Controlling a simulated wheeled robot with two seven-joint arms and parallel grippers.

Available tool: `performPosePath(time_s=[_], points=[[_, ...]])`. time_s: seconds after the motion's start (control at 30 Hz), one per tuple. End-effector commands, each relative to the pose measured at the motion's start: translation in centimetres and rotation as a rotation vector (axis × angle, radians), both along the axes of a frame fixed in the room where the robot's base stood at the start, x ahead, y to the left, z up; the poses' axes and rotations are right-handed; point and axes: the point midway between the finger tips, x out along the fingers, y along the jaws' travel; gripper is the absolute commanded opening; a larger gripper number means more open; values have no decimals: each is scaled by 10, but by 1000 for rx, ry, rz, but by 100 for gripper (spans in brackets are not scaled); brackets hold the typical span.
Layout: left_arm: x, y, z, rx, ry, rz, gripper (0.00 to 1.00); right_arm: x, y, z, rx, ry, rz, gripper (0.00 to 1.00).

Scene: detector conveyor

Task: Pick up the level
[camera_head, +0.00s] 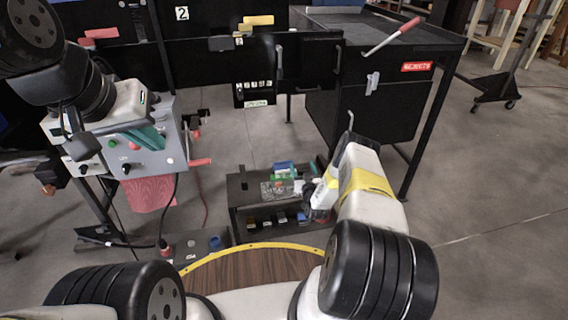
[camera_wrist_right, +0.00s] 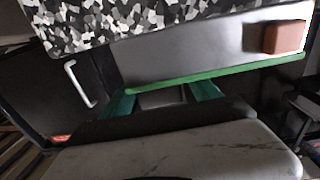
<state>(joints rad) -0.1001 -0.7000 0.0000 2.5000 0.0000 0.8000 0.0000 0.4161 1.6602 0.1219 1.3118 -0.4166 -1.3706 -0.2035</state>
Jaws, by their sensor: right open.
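I cannot surely tell which thing is the level. In the right wrist view a long grey piece with a bright green edge (camera_wrist_right: 215,76) lies across the picture, just past the teal fingers of my right gripper (camera_wrist_right: 163,97). The fingers are apart with nothing between them. In the head view my right gripper (camera_head: 312,194) is beside small items on a low dark bench (camera_head: 241,190), its fingers mostly hidden. My left gripper (camera_head: 146,138) is in front of a grey control box (camera_head: 172,155); its teal fingers overlap, so their opening is unclear.
A camouflage-patterned piece (camera_wrist_right: 140,18) and a brown block (camera_wrist_right: 284,37) are near the right gripper. A blue item (camera_head: 284,167) sits on the bench. A black rejects cart (camera_head: 365,110) stands behind, with a red-handled tool (camera_head: 393,36) on top.

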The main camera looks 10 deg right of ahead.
Motion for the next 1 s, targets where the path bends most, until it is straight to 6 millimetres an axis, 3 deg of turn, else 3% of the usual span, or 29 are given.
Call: performPosePath(time_s=[0.23, 0.6, 1.0], points=[[0, 0, 0, 0, 0, 0, 0, 1, 0, 0, 0, 1, 0, 69], [0, 0, 0, 0, 0, 0, 0, 1, 0, 0, 0, 0, 0, 0], [0, 0, 0, 0, 0, 0, 0, 2, 0, 7, 0, -3, 0, 0]])
